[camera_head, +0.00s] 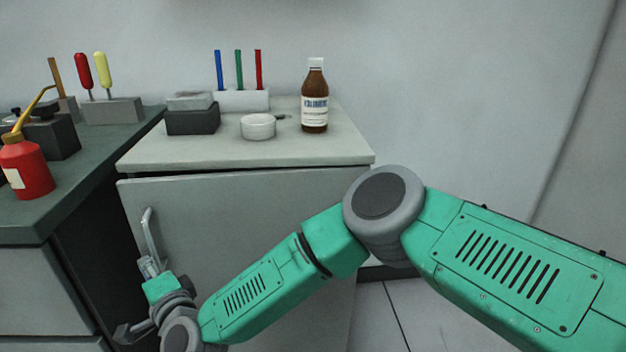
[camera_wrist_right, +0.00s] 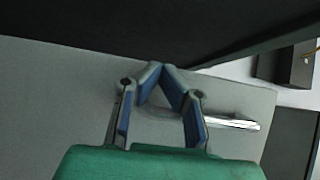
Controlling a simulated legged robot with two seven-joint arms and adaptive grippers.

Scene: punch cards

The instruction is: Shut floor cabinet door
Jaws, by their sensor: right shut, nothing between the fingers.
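The floor cabinet (camera_head: 345,153) has a light top and a grey door (camera_head: 240,205) with its handle side at the left. A thin dark gap shows between the door's top edge and the cabinet top; I cannot tell if the door is fully shut. The metal handle (camera_head: 149,232) stands near the door's left edge. My right gripper (camera_head: 150,264) is shut and empty at the handle's lower end. In the right wrist view its fingertips (camera_wrist_right: 160,70) meet before the pale door face, with the handle (camera_wrist_right: 235,123) partly behind the fingers. Contact is unclear. My left gripper is out of view.
On the cabinet top stand a brown bottle (camera_head: 314,100), a white round container (camera_head: 258,126), a dark box (camera_head: 192,119) and a white holder (camera_head: 241,100) with coloured sticks. A dark bench (camera_head: 90,165) with a red oil can (camera_head: 25,168) stands at the left.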

